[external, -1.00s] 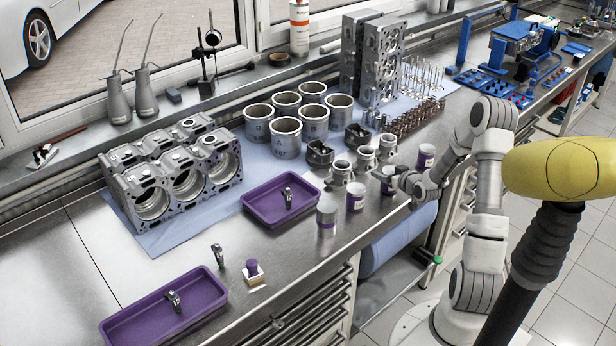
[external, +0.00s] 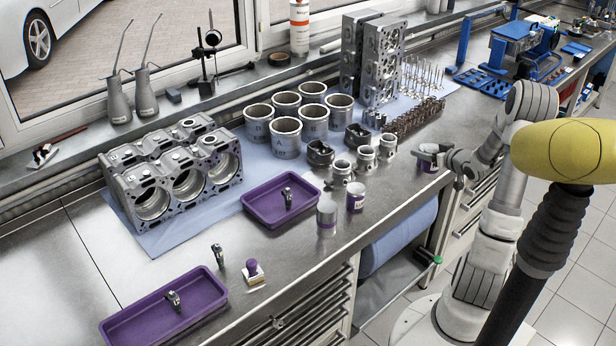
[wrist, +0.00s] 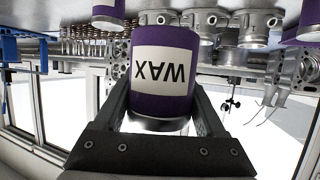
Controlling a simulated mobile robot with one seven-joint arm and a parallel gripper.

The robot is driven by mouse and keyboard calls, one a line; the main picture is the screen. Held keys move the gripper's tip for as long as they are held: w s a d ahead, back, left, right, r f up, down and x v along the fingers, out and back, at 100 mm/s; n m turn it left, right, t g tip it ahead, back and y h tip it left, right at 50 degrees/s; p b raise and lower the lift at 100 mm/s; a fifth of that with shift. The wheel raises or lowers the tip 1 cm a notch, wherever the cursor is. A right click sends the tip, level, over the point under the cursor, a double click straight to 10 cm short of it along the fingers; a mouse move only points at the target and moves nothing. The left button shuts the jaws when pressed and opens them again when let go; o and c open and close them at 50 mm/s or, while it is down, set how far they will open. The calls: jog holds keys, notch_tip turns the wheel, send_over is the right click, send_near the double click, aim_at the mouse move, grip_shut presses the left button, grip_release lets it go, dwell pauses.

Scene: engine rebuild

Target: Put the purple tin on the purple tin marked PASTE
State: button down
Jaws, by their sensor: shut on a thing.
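My gripper (external: 436,160) is shut on a purple tin with a white label (wrist: 165,65). The label reads WAX, upside down in the wrist view, and the tin's silver end lies between the fingers. In the external view, the gripper is at the bench's right front edge, where the held tin is partly covered. Another purple tin (wrist: 108,12) shows at the top of the wrist view. I cannot read PASTE on any tin.
Silver pistons (external: 342,173) stand just behind the tins. Two purple trays (external: 250,207) (external: 120,338), a purple-handled stamp (external: 253,273) and an engine block (external: 170,180) are to the left. Cylinder liners (external: 285,138) and upright cylinder heads (external: 370,65) stand behind.

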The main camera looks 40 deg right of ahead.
jog(key=d+r+n+y+p, duration=0.1)
jog(key=d+r+p, duration=0.3)
jog(key=d, duration=0.4)
jog(key=d+r+n+y+p, duration=0.1)
jog(key=d+r+p, duration=0.25)
jog(key=d, duration=0.45)
jog(key=shift+t, duration=0.3)
jog(key=w+f, duration=0.2)
jog(key=w, duration=0.1)
jog(key=w+a+f, duration=0.1)
jog(key=w+f, duration=0.1)
jog(key=w, duration=0.1)
jog(key=w+a+f, duration=0.1)
jog(key=w+f, duration=0.2)
jog(key=w, duration=0.1)
jog(key=shift+a, duration=0.2)
jog(key=shift+f, duration=2)
jog(key=shift+f, duration=0.25)
grip_release()
jog(key=shift+r, duration=0.1)
